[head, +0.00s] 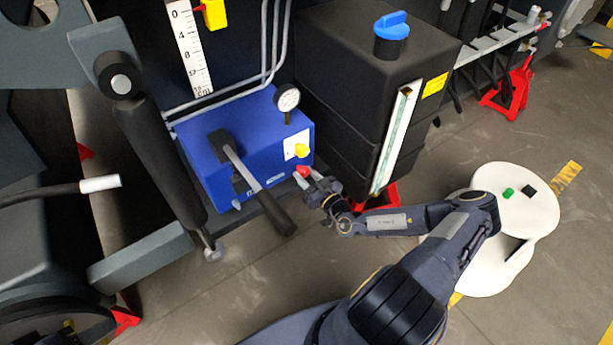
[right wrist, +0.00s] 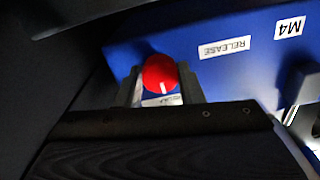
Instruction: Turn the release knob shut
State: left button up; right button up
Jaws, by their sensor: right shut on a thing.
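The release knob (head: 302,172) is small and red, on the lower right of a blue pump block (head: 205,163). In the right wrist view the red knob (right wrist: 159,70) has a white mark pointing down in the picture, and the label RELEASE (right wrist: 224,47) is beside it. My right gripper (head: 308,182) reaches in from the right and is shut on the knob. In the right wrist view its fingers (right wrist: 160,88) stand on either side of the knob. My left gripper is not in view.
A lever with a black handle (head: 273,208) sticks out just left of my right gripper. A black tank (head: 366,85) with a blue cap stands behind. Open floor lies in front.

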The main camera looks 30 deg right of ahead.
jog(key=shift+f, duration=0.1)
dwell(0.4)
jog(key=o, duration=1)
jog(key=s, duration=0.8)
jog(key=shift+d+p, duration=0.35)
jog(key=shift+d, duration=0.1)
